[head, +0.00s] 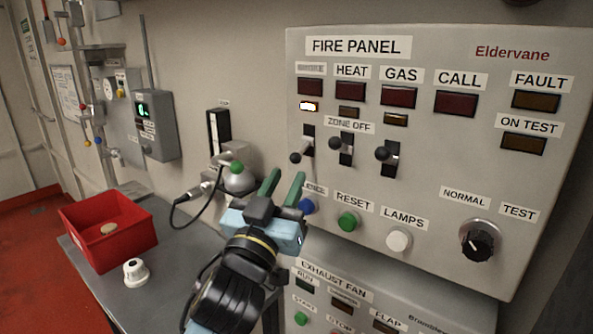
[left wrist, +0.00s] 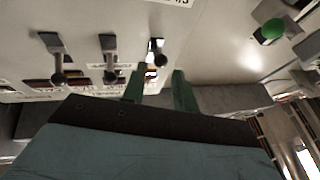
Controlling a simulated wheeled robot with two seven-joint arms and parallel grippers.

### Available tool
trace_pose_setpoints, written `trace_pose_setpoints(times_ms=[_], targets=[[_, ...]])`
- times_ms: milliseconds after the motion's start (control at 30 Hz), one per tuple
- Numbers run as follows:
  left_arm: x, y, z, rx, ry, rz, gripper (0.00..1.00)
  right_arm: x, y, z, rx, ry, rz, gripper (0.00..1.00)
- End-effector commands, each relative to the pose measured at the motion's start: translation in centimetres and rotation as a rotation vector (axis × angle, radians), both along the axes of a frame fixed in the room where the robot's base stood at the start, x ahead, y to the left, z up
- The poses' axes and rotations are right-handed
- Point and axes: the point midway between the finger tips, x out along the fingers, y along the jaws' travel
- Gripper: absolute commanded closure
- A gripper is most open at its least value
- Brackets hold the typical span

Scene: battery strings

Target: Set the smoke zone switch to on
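The grey fire panel (head: 440,200) has three black zone levers in a row. The smoke zone switch (head: 296,157) is the leftmost; its lever points down, while the heat lever (head: 336,143) and gas lever (head: 382,153) sit higher in their slots. The small lamp (head: 308,106) above the smoke switch is lit. My left gripper (head: 283,177) is open and empty, its green fingers just below and left of the smoke switch, apparently not touching it. In the left wrist view the smoke lever (left wrist: 157,47) shows beyond the gap between the fingers (left wrist: 157,80). My right gripper is out of view.
A blue button (head: 307,205) is close by my gripper, with green reset (head: 348,221) and white lamps (head: 398,239) buttons to its right. A grey dome with a green knob (head: 236,167) stands at left. A red bin (head: 80,238) and white detector (head: 136,271) are on the bench.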

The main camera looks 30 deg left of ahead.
Motion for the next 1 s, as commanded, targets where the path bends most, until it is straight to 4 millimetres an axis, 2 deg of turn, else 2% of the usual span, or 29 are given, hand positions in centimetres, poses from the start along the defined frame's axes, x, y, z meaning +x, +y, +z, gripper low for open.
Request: trace_pose_setpoints(times_ms=[67,200,400,767,1000], targets=[[0.7,0.2,0.2,0.004,-0.005,0.0,0.71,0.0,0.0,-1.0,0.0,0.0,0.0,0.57],[3.0,0.7,1.6,0.004,0.0,0.002,0.71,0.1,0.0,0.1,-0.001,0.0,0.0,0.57],[5.1,1.1,2.3,0.002,0.001,0.001,0.71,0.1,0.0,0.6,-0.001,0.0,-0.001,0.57],[5.6,1.2,2.4,0.001,0.001,0.0,0.71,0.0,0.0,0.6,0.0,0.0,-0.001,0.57],[5.5,1.2,2.4,0.001,0.001,0.0,1.0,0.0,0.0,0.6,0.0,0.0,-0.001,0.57]])
